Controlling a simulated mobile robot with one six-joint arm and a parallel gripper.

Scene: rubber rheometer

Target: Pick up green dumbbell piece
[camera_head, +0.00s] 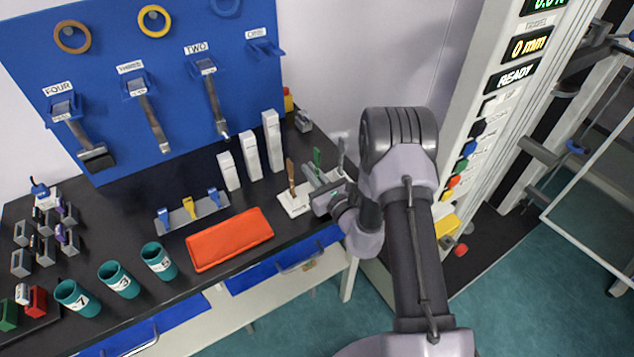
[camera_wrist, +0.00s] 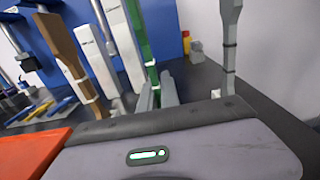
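The green dumbbell piece (camera_head: 317,158) stands upright in a white holder (camera_head: 294,205), between a brown piece (camera_head: 291,172) and a grey piece (camera_head: 341,152). In the wrist view the green piece (camera_wrist: 139,32) rises straight ahead of my gripper (camera_wrist: 157,94). The two grey fingers are apart, one on each side of the line of its lower part. My gripper also shows in the head view (camera_head: 318,178), low over the holder. The lower end of the green piece is partly hidden, and I cannot tell whether the fingers touch it.
The brown piece (camera_wrist: 70,55) and grey piece (camera_wrist: 229,45) stand close on either side. Several white blocks (camera_head: 249,156) stand behind to the left. An orange pad (camera_head: 229,239) and teal cups (camera_head: 118,279) lie nearer the bench's front edge. The tester column (camera_head: 490,110) is at right.

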